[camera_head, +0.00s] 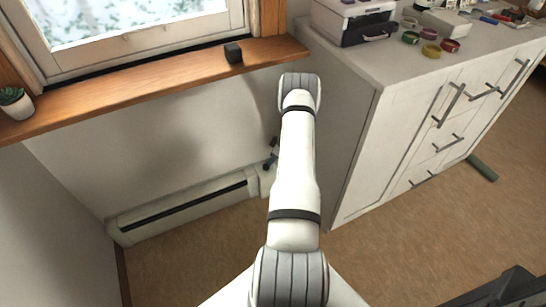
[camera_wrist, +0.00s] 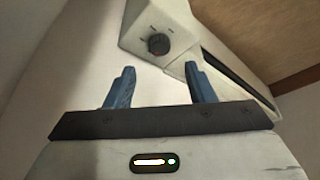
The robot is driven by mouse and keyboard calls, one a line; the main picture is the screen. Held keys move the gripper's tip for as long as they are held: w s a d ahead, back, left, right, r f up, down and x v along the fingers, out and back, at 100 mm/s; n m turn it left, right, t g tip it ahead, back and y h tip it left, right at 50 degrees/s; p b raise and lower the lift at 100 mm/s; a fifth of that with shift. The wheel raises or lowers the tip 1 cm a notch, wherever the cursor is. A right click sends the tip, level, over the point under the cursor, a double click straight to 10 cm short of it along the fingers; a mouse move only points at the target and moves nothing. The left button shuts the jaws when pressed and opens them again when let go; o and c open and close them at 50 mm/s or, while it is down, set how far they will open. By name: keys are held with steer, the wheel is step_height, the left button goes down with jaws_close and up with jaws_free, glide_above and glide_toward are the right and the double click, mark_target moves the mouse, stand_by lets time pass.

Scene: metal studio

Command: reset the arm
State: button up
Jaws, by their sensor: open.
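My arm, white with grey joint bands, reaches up and away from the bottom of the head view, in front of the wall and beside the white cabinet. My gripper (camera_wrist: 160,84) shows in the wrist view with its two blue fingers apart and nothing between them. In the head view the gripper is mostly hidden behind the arm; only small dark parts show near the heater's right end. In the wrist view the end of the white baseboard heater (camera_wrist: 158,28), with its dark knob (camera_wrist: 158,45), lies beyond the fingers. I cannot tell the distance to it.
A wooden sill (camera_head: 150,82) under the window holds a dark cube (camera_head: 233,53) and a potted plant (camera_head: 15,102). The heater (camera_head: 185,208) runs along the wall. The white cabinet (camera_head: 415,125) at right bears a printer-like box (camera_head: 352,20) and several coloured rolls. Brown floor (camera_head: 400,245) is open in front.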

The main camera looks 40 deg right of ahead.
stand_by(0.3)
steer(key=w+a+r+m+t+h+p, duration=0.1)
steer(key=a+r+m+h+p, duration=0.2)
steer(key=r, duration=0.7)
steer(key=w+a+r+p, duration=0.15)
steer(key=a+r, duration=0.35)
steer(key=r, duration=0.6)
steer(key=s+a+r+m+p, duration=0.1)
steer(key=s+a+r+p, duration=0.6)
steer(key=r, duration=1)
steer(key=s+a+r+m+g+p, duration=0.1)
steer(key=s+a+r+p, duration=0.6)
steer(key=s+a+r, duration=0.4)
steer(key=s+a+r+m+g+p, duration=0.1)
steer(key=s+a+r+p, duration=0.6)
steer(key=r, duration=1.6)
steer(key=s+a, duration=0.3)
steer(key=a, duration=0.2)
steer(key=shift+a+r+y, duration=0.25)
steer(key=shift+r+y, duration=0.05)
steer(key=shift+y, duration=0.1)
steer(key=shift+c, duration=1.4)
